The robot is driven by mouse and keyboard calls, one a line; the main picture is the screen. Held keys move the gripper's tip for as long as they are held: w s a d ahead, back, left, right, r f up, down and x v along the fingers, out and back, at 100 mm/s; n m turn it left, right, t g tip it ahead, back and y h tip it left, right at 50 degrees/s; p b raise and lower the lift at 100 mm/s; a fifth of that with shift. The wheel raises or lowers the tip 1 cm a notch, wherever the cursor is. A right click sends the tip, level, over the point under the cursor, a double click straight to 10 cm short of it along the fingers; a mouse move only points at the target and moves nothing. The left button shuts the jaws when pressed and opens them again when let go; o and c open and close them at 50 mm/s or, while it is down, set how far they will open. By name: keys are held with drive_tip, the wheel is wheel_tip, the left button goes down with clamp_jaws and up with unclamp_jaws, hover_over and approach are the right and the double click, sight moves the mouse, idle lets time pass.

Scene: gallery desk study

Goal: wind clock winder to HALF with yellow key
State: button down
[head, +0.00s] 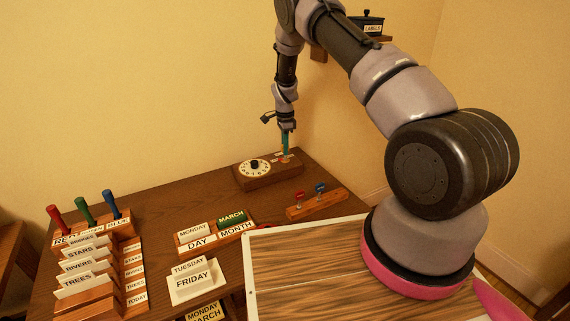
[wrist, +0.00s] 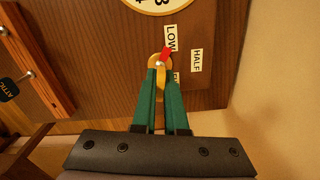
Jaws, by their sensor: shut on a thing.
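The clock winder (head: 254,183) is a wooden box with a white dial, at the back of the desk. In the wrist view its labels LOW (wrist: 171,38) and HALF (wrist: 196,60) are readable; a third is mostly behind a finger. A red pointer (wrist: 166,53) on the round brass winding spot leans up and right, towards the lower end of LOW. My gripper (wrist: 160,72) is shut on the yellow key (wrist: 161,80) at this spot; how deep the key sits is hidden. In the head view my gripper (head: 286,153) is over the box's right part.
A wooden rack with a red key (head: 299,196) and a blue key (head: 320,188) stands in front of the winder. Calendar blocks, a card sorter (head: 95,270) and colored-handled tools stand at left. A white-edged board (head: 330,265) is at front. The wall is close behind.

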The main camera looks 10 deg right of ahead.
drive_tip(key=shift+m, duration=0.3)
drive_tip(key=shift+m, duration=1.5)
drive_tip(key=m, duration=0.3)
drive_tip(key=shift+m, duration=1.5)
